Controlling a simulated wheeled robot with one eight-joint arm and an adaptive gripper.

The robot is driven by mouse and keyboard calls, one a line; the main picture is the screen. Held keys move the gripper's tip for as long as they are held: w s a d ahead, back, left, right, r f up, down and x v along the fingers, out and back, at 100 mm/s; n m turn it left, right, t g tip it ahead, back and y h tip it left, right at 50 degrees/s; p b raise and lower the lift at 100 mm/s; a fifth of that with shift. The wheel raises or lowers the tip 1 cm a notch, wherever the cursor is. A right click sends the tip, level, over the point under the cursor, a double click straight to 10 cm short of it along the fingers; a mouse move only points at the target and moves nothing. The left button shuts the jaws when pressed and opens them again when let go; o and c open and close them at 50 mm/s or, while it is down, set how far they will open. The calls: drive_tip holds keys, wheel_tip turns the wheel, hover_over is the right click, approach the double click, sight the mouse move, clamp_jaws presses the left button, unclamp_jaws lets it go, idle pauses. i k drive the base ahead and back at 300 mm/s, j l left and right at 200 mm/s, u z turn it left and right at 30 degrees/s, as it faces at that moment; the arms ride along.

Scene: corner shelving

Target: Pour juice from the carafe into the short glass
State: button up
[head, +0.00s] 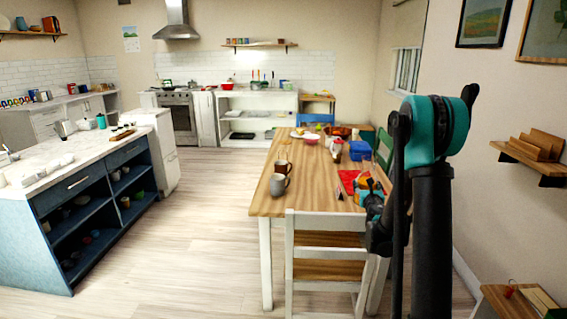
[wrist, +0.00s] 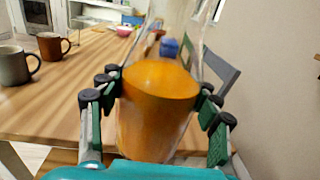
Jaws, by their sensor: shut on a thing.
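The carafe (wrist: 157,105) is clear glass with orange juice in it. It fills the middle of the wrist view and looks about upright, its clear upper walls rising out of the top of the frame. My gripper (wrist: 160,88) is shut on the carafe, with green and black fingers on its left and right sides. In the head view my gripper (head: 374,208) is over the right front part of the wooden table, partly hidden by my arm. I cannot pick out the short glass in either view.
On the wooden table (head: 260,205) stand a grey mug (head: 279,185) and a brown mug (head: 282,167). A blue box (head: 359,151) is farther back. A white chair (head: 325,222) is at the near end, a green chair (head: 384,147) at the right. Floor left of the table is clear.

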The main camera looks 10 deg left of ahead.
sight(282, 155)
drive_tip(key=i+j+u, duration=0.15)
drive_tip(key=u, duration=0.2)
drive_tip(key=i+j+u, duration=0.15)
drive_tip(key=u, duration=0.15)
drive_tip(key=i+j+u, duration=0.1)
drive_tip(key=u, duration=0.35)
drive_tip(key=i+j+u, duration=0.15)
drive_tip(key=u, duration=0.25)
drive_tip(key=i+u, duration=0.1)
drive_tip(key=u, duration=0.35)
drive_tip(key=i+u, duration=0.15)
drive_tip(key=u, duration=0.25)
drive_tip(key=i+j, duration=0.15)
drive_tip(key=i, duration=0.35)
drive_tip(key=i+z, duration=0.2)
drive_tip(key=z, duration=0.25)
drive_tip(key=i+z, duration=0.2)
drive_tip(key=z, duration=0.25)
drive_tip(key=i+j+z, duration=0.15)
drive_tip(key=z, duration=0.25)
drive_tip(key=i+j+z, duration=0.2)
drive_tip(key=z, duration=0.25)
drive_tip(key=i+j+z, duration=0.35)
drive_tip(key=z, duration=0.2)
